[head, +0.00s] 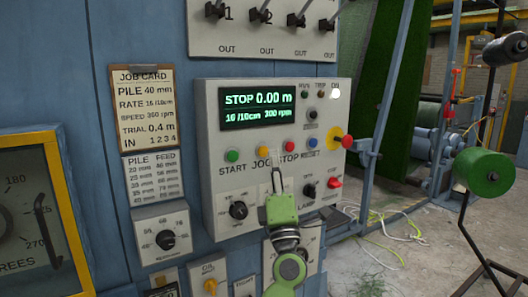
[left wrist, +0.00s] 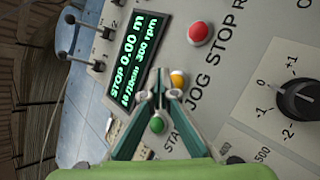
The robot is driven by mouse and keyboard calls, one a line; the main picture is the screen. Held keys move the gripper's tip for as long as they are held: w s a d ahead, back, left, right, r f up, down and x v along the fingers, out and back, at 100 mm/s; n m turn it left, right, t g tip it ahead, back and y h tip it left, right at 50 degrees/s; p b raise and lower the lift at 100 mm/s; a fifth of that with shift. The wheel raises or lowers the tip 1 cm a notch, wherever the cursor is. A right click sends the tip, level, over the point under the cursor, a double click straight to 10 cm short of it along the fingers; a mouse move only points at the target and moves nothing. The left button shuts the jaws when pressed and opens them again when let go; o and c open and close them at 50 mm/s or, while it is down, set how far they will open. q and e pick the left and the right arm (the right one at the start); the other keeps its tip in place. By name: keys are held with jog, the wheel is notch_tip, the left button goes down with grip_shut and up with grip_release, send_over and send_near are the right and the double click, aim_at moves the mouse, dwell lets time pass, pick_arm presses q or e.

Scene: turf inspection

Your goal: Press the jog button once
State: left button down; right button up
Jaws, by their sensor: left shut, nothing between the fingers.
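The control panel (head: 215,190) carries a row of buttons: a green START button (head: 232,156), a yellow JOG button (head: 262,152), a red STOP button (head: 288,145) and a blue RESET button (head: 312,142). My left gripper (head: 277,176) is shut and empty in front of the panel, just below the row. In the left wrist view its closed fingertips (left wrist: 160,80) appear right beside the yellow JOG button (left wrist: 178,79), with the green button (left wrist: 157,124) behind the fingers. I cannot tell whether the tips touch the panel. The right gripper is not in view.
The display (head: 257,107) reads STOP 0.00 m. A red-and-yellow knob (head: 346,141) projects at the panel's right. Dials and a lamp switch sit below the buttons, and levers (head: 260,14) above. A job card (head: 146,105) hangs left. Cables (head: 385,225) lie on the floor.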

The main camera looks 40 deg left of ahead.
pick_arm(q)
jog(key=d, duration=0.1)
jog(key=s+d, duration=0.1)
jog(key=d, duration=0.1)
jog(key=shift+s+d, duration=0.25)
dwell(0.6)
